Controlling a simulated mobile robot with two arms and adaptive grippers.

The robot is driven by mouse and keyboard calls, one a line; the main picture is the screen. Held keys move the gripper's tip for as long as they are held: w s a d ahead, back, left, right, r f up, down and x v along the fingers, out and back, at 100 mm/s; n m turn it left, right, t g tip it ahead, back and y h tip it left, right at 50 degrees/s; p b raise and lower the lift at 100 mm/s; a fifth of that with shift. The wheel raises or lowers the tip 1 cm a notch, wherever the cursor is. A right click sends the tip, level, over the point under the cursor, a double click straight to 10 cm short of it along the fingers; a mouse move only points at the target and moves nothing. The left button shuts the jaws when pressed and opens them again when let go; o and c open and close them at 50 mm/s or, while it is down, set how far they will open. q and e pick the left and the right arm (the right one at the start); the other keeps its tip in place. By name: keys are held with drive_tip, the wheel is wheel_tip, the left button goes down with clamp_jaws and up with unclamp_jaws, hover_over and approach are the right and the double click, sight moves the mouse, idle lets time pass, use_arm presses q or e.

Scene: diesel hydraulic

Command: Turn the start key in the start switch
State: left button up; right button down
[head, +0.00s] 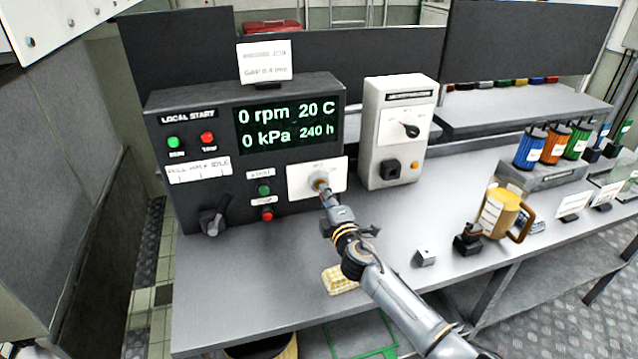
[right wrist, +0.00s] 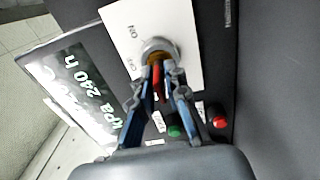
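The start switch (head: 319,178) is a round metal collar on a white plate (head: 299,187) at the lower right of the dark local start panel. In the right wrist view the collar (right wrist: 160,45) is straight ahead of my right gripper (right wrist: 161,74). Its fingertips close in on a narrow red and brown piece, seemingly the start key (right wrist: 157,84), right at the collar. The fingers hide most of the key, so its turn angle cannot be read. In the head view my right gripper (head: 325,194) reaches the switch from below right. My left gripper is not in view.
The panel display (head: 288,123) reads 0 rpm and 0 kPa. Green and red buttons (head: 267,214) sit left of the switch. A grey gauge box (head: 404,95) stands close on the right. A yellow jug (head: 500,212) and a small block (head: 425,257) are on the bench.

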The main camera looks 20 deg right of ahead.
drive_tip(key=m, duration=0.5)
drive_tip(key=shift+a+m, duration=0.1)
drive_tip(key=shift+m, duration=0.2)
drive_tip(key=m, duration=0.7)
drive_tip(key=c, duration=1.3)
unclamp_jaws()
drive_tip(key=shift+m, duration=0.3)
